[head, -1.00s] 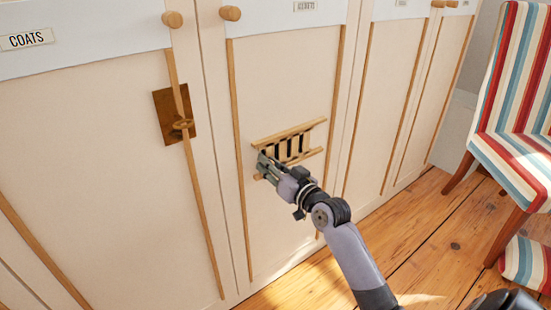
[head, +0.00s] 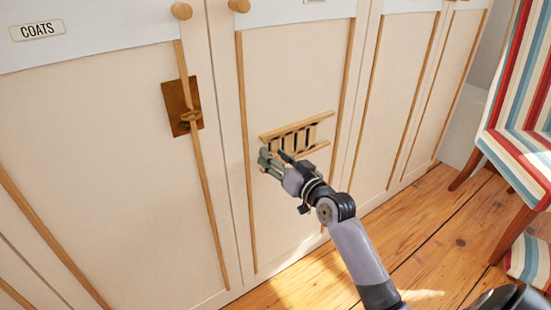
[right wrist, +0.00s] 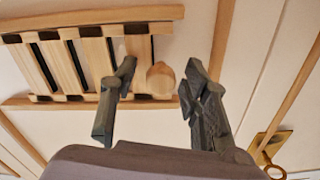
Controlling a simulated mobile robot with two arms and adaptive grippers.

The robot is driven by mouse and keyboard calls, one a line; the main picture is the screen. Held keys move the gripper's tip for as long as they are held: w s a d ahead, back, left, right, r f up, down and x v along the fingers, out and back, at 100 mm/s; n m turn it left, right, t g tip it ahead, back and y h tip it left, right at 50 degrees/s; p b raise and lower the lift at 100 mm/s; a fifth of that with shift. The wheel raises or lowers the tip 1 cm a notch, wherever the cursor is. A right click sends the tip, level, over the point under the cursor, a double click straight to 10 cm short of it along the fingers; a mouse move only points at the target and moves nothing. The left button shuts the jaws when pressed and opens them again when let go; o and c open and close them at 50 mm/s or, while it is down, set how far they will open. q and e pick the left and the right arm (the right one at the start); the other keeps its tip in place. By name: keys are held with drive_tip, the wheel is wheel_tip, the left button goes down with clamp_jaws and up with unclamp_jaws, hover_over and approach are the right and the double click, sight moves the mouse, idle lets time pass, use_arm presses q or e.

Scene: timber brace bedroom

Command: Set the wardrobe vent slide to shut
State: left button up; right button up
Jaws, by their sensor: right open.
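The wooden vent (head: 297,125) sits on the wardrobe door, with two slanting rails and slats between them. Dark gaps show between the slats in both views. In the right wrist view the slide (right wrist: 105,62) has a round wooden knob (right wrist: 160,80) near one end. My open right gripper (head: 266,160) is by the lower left end of the vent in the head view. In the right wrist view its fingers (right wrist: 161,70) stand on either side of the knob, with visible space at both sides. I cannot tell how far the fingertips are from the door. My left gripper is not in view.
Round door knobs (head: 181,11) are above. A striped chair (head: 520,150) stands at the right on the wooden floor (head: 420,250).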

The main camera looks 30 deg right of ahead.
drive_tip(key=s, duration=1.2)
drive_tip(key=shift+d, duration=0.45)
